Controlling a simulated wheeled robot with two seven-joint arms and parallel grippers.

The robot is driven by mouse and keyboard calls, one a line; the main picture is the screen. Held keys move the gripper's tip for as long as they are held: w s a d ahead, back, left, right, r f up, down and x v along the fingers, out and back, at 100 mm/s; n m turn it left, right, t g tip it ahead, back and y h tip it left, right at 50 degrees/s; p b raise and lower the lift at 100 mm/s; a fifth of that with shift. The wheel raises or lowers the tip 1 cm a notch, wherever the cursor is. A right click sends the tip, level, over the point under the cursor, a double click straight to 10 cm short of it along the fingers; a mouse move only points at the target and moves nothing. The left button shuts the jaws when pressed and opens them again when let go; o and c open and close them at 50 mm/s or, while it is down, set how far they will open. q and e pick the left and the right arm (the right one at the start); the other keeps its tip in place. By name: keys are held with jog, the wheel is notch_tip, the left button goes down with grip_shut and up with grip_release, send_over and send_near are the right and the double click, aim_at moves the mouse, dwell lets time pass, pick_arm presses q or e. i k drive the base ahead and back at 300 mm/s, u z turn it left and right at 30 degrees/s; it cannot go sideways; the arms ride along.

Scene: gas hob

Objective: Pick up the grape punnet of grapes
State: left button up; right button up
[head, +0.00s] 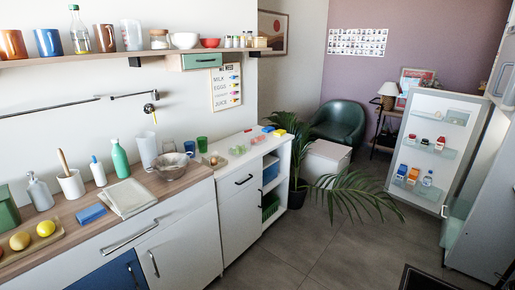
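I cannot pick out a grape punnet for sure in the head view. Neither of my grippers shows in this view.
A potted palm (350,190) spreads fronds over the floor between counter and fridge. The grey floor (340,255) in front is clear, with a dark mat (428,279) near the bottom.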

aim_at(240, 148)
jog(key=z, duration=0.75)
jog(key=i, duration=1.4)
jog(key=z, duration=0.45)
jog(key=i, duration=1.25)
jog(key=u, duration=1.2)
jog(key=i, duration=0.8)
jog(key=u, duration=1.1)
jog(key=i, duration=0.2)
jog(key=u, duration=0.2)
